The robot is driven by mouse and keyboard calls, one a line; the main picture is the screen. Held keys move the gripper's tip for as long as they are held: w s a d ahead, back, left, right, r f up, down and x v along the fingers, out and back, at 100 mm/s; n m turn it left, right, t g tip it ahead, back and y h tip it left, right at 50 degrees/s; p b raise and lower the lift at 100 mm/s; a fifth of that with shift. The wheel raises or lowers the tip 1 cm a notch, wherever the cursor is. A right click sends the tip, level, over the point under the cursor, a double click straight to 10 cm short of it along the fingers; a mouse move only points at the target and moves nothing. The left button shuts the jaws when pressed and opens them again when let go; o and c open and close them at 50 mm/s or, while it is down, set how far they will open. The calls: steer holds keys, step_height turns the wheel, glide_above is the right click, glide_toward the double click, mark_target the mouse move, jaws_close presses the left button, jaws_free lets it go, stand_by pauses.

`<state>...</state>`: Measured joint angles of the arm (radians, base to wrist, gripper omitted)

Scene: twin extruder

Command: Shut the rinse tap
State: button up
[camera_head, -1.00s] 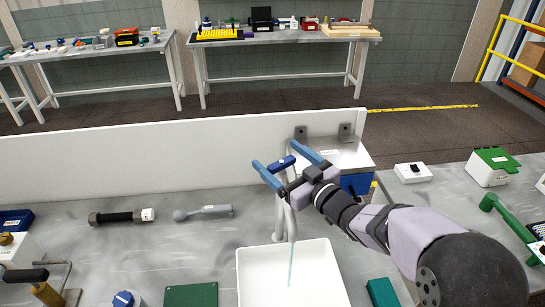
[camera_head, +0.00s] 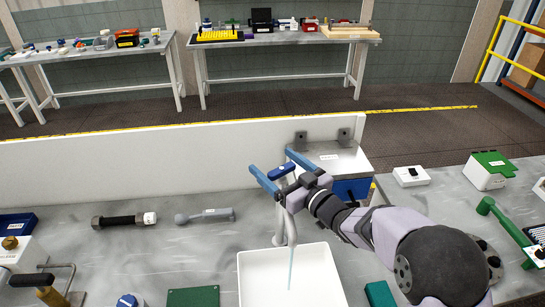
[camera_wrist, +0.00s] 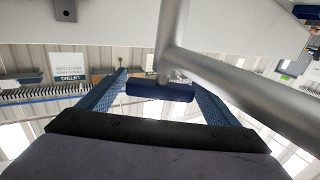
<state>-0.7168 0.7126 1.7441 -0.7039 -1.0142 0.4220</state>
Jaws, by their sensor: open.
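The rinse tap (camera_head: 282,224) is a pale metal pipe standing behind a white basin (camera_head: 243,285). A thin bluish stream (camera_head: 291,268) runs from its spout into the basin. Its blue handle (camera_head: 281,172) is at the top. My gripper (camera_head: 270,160) is open, with its two blue fingers on either side of the handle. In the wrist view the handle (camera_wrist: 160,91) lies crosswise between the fingers (camera_wrist: 160,79), close to both tips. I cannot tell whether either finger touches it. The metal pipe (camera_wrist: 172,35) rises past the handle there.
A low white wall (camera_head: 130,160) runs behind the bench. A blue-fronted box (camera_head: 352,190) stands right behind my gripper. A grey tool (camera_head: 205,215) and a black cylinder (camera_head: 124,220) lie to the left. A green mallet (camera_head: 500,220) lies at the right.

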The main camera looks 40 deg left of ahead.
steer(key=shift+x, duration=0.8)
steer(key=c, duration=1.1)
steer(key=shift+o, duration=0.2)
steer(key=t+b, duration=0.1)
steer(key=m+t+b, duration=0.1)
steer(key=b, duration=0.1)
steer(key=shift+w+f+h, duration=0.2)
steer(key=shift+h, duration=0.2)
steer(key=m+t+b, duration=0.1)
steer(key=b, duration=0.1)
steer(key=m+t+h+b, duration=0.1)
steer(key=b, duration=0.1)
steer(key=w+m+t+h+b, duration=0.1)
steer(key=t+b, duration=0.1)
steer(key=shift+d+r, duration=0.3)
steer(key=o, duration=1.1)
steer(key=shift+c, duration=0.2)
